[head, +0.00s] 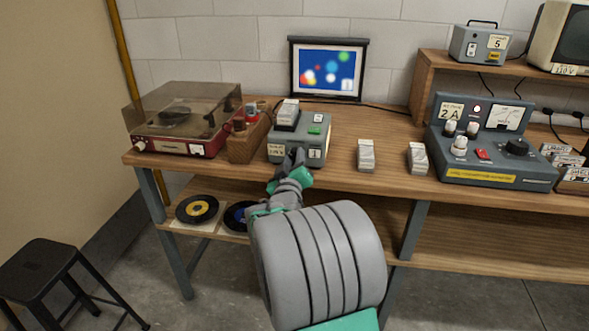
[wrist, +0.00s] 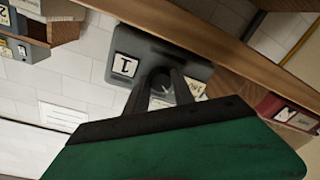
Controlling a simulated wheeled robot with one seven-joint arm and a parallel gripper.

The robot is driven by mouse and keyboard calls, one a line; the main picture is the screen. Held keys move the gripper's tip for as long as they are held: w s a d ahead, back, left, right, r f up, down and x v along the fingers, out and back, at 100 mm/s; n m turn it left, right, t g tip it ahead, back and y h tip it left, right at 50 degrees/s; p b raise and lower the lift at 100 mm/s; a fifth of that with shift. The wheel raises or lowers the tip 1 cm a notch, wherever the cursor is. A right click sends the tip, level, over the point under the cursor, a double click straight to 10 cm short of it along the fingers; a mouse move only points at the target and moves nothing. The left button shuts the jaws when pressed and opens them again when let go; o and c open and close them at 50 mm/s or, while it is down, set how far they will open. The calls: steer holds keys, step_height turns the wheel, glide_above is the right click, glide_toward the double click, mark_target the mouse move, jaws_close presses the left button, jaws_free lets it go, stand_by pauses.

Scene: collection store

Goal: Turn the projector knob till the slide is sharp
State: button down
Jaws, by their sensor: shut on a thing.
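The projector (head: 313,137) is a grey box on the bench, with a green button on top and labels on its front. It also shows in the wrist view (wrist: 178,52), with a label reading 1. My gripper (head: 293,160) is at the projector's front face; in the wrist view its fingers (wrist: 165,85) are closed together against that face, shut on the knob, which they mostly hide. The screen (head: 326,70) behind shows a slide of coloured spots on blue; the spots look soft-edged.
A record player (head: 178,120) and a wooden rack (head: 246,140) stand left of the projector. Two pale switch-like blocks (head: 366,155) (head: 417,158) and a grey power unit (head: 490,150) stand to the right. A black stool (head: 45,270) is at the lower left.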

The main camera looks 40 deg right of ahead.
steer(key=c, duration=1.1)
jaws_free()
steer(key=shift+o, duration=0.2)
steer(key=v, duration=0.7)
steer(key=shift+s+a, duration=0.2)
steer(key=shift+a, duration=0.15)
